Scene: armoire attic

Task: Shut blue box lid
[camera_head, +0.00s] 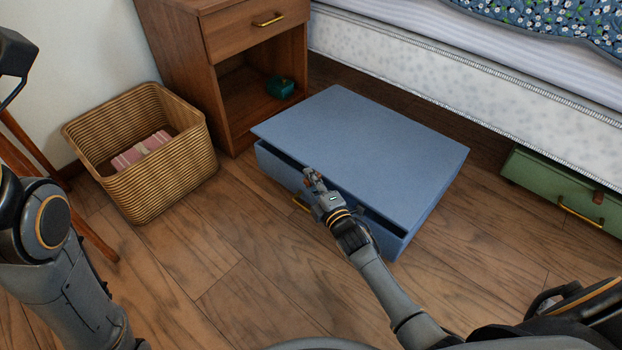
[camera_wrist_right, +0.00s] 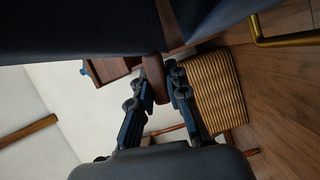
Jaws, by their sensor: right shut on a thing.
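The blue box (camera_head: 400,241) stands on the floor at the centre of the head view. Its blue lid (camera_head: 365,140) lies over the top, slightly raised at the front, with a narrow dark gap beneath the front edge. My right gripper (camera_head: 312,180) is at the middle of that front edge. In the right wrist view, the right gripper (camera_wrist_right: 162,80) is shut on a brown tab (camera_wrist_right: 155,72) close under the dark blue surfaces. A brass handle (camera_wrist_right: 285,38) is on the box front. My left arm shows at the left edge of the head view; I cannot make out its gripper.
A wicker basket (camera_head: 165,183) with pink striped cloth stands left of the box. A wooden nightstand (camera_head: 215,75) is behind it, holding a small teal box (camera_head: 280,87). A bed (camera_head: 450,75) is behind, with a green box (camera_head: 555,190) beneath. Front floor is clear.

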